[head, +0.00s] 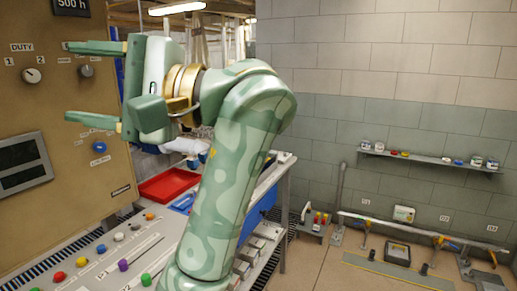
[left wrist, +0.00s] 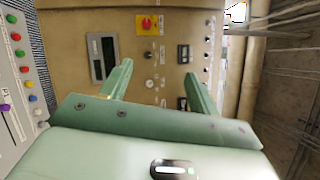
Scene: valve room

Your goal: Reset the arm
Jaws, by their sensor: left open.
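My left gripper (head: 69,82) is raised in front of the tan control panel (head: 70,125) at the left of the head view. Its two green fingers are spread wide, one above the other, and nothing is between them. In the left wrist view the gripper (left wrist: 158,72) is also open and empty, with the panel (left wrist: 130,35) beyond the fingertips. I cannot tell the exact gap to the panel. My patterned green left arm rises through the middle of the head view and hides part of the console and bench. My right gripper is not in view.
The panel carries a DUTY knob (head: 32,75), a dark screen (head: 23,163) and a blue button (head: 99,147). Below it, a sloped console (head: 60,245) has coloured buttons and sliders. A red tray (head: 168,185) lies behind. Floor at right holds pipes and a wall shelf (head: 430,158) above.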

